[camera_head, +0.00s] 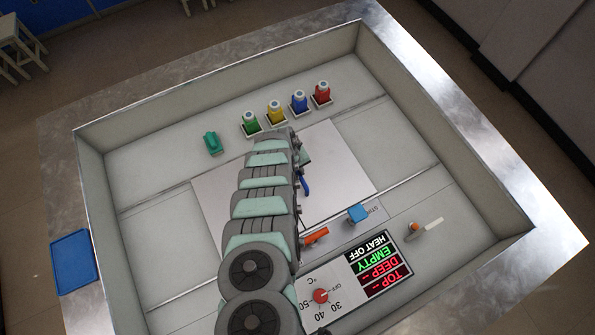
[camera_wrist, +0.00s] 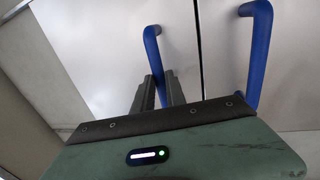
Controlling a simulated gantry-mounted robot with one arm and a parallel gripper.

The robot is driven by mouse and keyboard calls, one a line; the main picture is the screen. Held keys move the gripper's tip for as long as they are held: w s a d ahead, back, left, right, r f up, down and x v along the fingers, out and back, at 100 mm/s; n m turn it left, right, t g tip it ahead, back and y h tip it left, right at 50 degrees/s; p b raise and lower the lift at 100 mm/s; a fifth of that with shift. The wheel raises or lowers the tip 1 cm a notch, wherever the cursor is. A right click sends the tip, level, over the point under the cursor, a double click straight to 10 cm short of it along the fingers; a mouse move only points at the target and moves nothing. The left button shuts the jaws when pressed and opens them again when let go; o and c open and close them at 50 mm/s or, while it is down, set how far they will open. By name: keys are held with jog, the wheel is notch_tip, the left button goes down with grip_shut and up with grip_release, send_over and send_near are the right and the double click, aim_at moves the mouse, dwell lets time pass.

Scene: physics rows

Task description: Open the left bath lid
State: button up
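Two pale flat lids lie side by side in the wrist view, the left-hand one (camera_wrist: 95,35) and the right-hand one (camera_wrist: 299,75), with a seam between them. Each carries a blue bar handle, one at left (camera_wrist: 152,42) and one at right (camera_wrist: 262,45). My gripper (camera_wrist: 160,76) points at the left-hand handle, with one finger on each side of its lower part. I cannot tell whether the fingers touch it.
The lids lie inside a walled basin (camera_head: 86,150). Green (camera_head: 250,124), yellow (camera_head: 276,112), blue (camera_head: 299,103) and red (camera_head: 322,94) bottles stand behind. A control panel (camera_head: 347,283) reading "EMPTY" and "HEAT OFF", an orange piece (camera_head: 316,236) and a blue block (camera_head: 357,214) are in front.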

grip_shut()
dwell(0.8)
